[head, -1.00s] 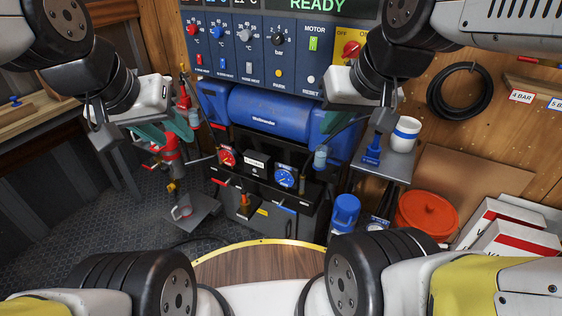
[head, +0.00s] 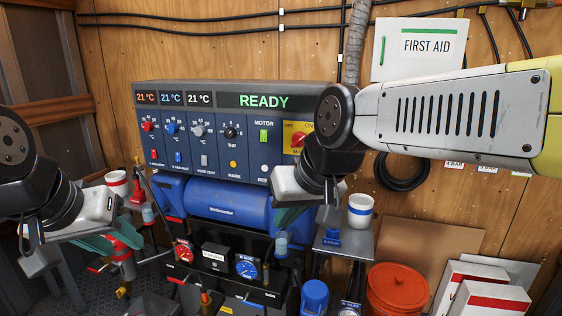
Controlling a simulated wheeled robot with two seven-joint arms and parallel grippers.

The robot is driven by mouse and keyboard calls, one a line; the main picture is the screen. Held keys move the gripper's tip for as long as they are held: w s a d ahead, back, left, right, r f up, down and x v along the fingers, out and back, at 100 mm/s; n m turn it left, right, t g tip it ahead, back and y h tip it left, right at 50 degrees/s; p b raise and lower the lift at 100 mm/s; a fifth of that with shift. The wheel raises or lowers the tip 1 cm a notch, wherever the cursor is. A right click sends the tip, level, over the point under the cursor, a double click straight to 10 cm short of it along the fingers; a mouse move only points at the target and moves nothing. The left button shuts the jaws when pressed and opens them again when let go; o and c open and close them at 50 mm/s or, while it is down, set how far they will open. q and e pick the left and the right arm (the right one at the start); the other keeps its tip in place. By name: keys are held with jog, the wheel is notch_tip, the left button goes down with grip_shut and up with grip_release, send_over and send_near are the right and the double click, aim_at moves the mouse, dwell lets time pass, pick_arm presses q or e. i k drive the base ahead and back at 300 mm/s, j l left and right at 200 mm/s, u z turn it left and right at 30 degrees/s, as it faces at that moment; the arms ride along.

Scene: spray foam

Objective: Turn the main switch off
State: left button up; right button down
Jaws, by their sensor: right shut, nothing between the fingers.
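The main switch is a red rotary knob (head: 297,140) on a yellow plate marked OFF and ON. It sits at the right end of the dark blue control panel (head: 220,160). My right forearm covers the plate's right part, and I cannot tell the knob's setting. The display (head: 264,101) above reads READY. My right gripper (head: 289,217) is below the switch, in front of the panel's lower right edge and the blue tank. Its teal fingers are shut and empty, partly hidden by its body. My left gripper (head: 112,240) is low at the left, away from the panel; its opening is unclear.
The blue tank (head: 230,205) lies under the panel, above gauges and black housings. A small shelf (head: 338,247) holds a white cup (head: 360,210) right of my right gripper. A red bucket (head: 397,290) and boxes stand lower right. A first aid box (head: 418,48) hangs above.

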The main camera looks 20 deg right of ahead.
aim_at(297, 139)
jog(key=j, duration=0.3)
jog(key=i+j, duration=0.1)
jog(key=j, duration=0.2)
jog(key=j+z, duration=0.15)
jog(key=z, duration=1.5)
